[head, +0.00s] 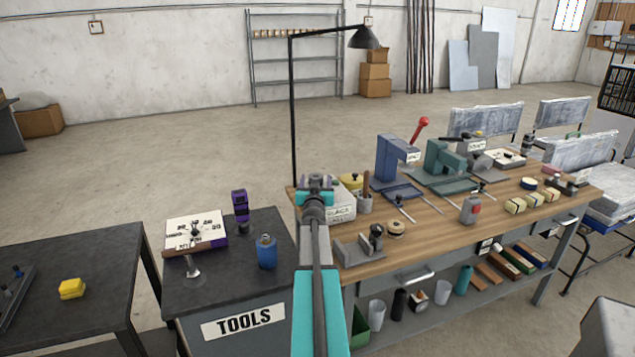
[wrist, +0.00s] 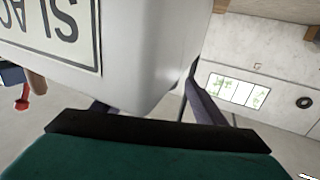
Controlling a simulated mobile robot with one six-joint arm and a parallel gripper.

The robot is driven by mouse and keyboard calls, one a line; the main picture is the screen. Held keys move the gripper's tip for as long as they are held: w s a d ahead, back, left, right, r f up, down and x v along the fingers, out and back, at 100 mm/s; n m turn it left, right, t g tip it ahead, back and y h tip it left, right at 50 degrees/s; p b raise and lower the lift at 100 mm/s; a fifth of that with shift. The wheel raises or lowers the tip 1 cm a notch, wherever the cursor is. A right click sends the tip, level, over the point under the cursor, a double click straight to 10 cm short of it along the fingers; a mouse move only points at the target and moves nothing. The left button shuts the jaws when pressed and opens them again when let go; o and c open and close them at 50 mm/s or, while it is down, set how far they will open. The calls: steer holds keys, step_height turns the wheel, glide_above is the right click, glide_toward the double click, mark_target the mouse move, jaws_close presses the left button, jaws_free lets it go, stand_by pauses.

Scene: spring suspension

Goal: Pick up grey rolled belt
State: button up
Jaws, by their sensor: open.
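My gripper (head: 316,183) is at the left end of the wooden workbench, at the near-left side of a pale grey bin (head: 343,213) with a label ending in "LACK". In the wrist view the bin (wrist: 150,45) fills the upper left, very close, and its label is upside down. A purple finger (wrist: 207,103) shows at the bin's right edge; the other finger is mostly hidden. The jaws are open, with no belt seen between them. I cannot pick out a grey rolled belt for certain; a yellow roll-like thing (head: 350,182) shows above the bin.
The workbench (head: 440,228) holds a blue press (head: 390,160), a green press (head: 443,163), a small brown roll (head: 395,228) and several yellowish rolls (head: 516,205). A black lamp (head: 364,38) hangs above. A dark TOOLS cabinet (head: 240,322) stands left; open floor lies behind.

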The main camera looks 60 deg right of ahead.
mark_target(316, 179)
steer(key=shift+w+d, duration=0.15)
steer(key=shift+d, duration=0.1)
stand_by(0.4)
steer(key=c, duration=1.3)
steer(key=shift+r, duration=0.2)
step_height(316, 179, up, 10)
steer(key=p, duration=0.7)
steer(key=shift+f, duration=0.15)
